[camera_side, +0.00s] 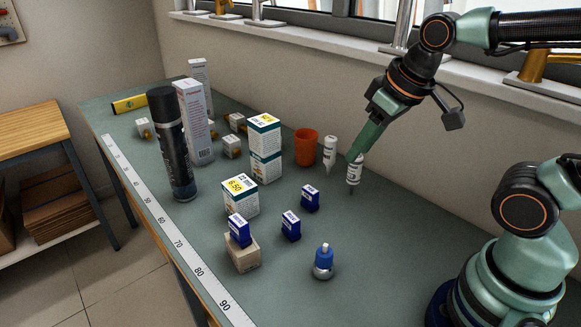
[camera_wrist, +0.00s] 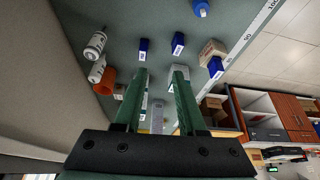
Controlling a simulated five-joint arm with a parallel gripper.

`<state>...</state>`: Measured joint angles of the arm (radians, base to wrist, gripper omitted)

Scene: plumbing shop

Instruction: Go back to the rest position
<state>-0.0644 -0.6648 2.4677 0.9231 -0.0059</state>
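My gripper (camera_side: 352,156) is at the end of my raised arm at the back right of the bench in the side view. In the wrist view my gripper (camera_wrist: 161,70) has its two green fingers apart, with nothing held between them. In the side view its tip overlaps the top of a white bottle (camera_side: 354,173) with dark lettering. In the wrist view that bottle (camera_wrist: 95,45) stands off to the left, apart from the fingers. A second white bottle (camera_side: 329,155) stands beside an orange cup (camera_side: 306,147).
Blue boxes (camera_side: 310,198) and (camera_side: 291,226) stand mid-bench; another (camera_side: 239,231) sits on a beige block (camera_side: 242,254). White cartons (camera_side: 265,150) and a dark can (camera_side: 173,150) stand left. The wall and windowsill (camera_side: 330,45) are behind.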

